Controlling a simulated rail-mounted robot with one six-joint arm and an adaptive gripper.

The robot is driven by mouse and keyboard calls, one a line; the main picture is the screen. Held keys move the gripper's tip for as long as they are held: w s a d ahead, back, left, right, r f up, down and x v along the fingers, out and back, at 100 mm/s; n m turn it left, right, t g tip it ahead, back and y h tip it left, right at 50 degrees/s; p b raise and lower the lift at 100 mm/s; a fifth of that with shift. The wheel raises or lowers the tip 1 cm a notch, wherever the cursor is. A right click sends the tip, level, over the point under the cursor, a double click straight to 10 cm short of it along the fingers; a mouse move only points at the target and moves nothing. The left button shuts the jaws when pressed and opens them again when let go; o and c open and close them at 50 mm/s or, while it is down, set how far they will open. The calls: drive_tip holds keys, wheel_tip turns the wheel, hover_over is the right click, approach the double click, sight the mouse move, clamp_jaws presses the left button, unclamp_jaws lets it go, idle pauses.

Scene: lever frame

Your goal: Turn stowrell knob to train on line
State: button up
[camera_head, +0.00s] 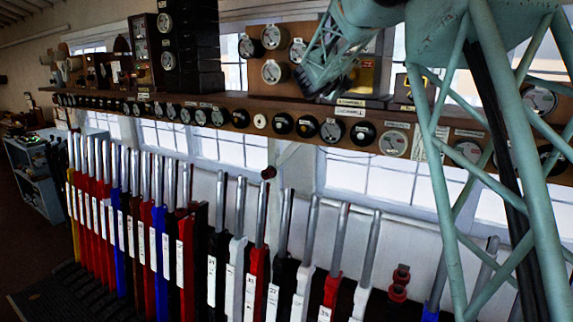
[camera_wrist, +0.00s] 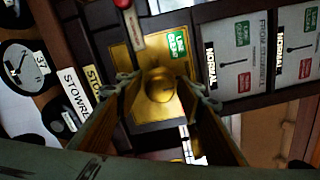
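In the wrist view a round brass knob (camera_wrist: 160,88) sits on a brass plate of a dark block instrument, beside a partly hidden label reading "STOWRE" (camera_wrist: 76,95). A green label (camera_wrist: 181,44) is on the brass plate near the knob, and a red-and-white pointer or tag (camera_wrist: 134,27) is above it. My gripper (camera_wrist: 165,87) has one finger on each side of the knob. The fingers look apart, with brass showing between them and the knob; I cannot tell contact. In the head view my gripper (camera_head: 325,88) is at the shelf instruments, and the knob is hidden.
Two instruments marked "NORMAL" (camera_wrist: 213,67) stand close on the right in the wrist view. A round dial (camera_wrist: 22,65) is on the left. In the head view the wooden shelf (camera_head: 290,113) carries gauges, above a row of tall levers (camera_head: 262,220).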

drive_tip(key=c, duration=0.5)
drive_tip(key=shift+f+m+b, duration=0.15)
drive_tip(key=shift+m+b, duration=0.35)
drive_tip(key=shift+b, duration=0.6)
drive_tip(key=m+b, duration=0.2)
drive_tip(key=b, duration=0.2)
drive_tip(key=shift+m, duration=0.5)
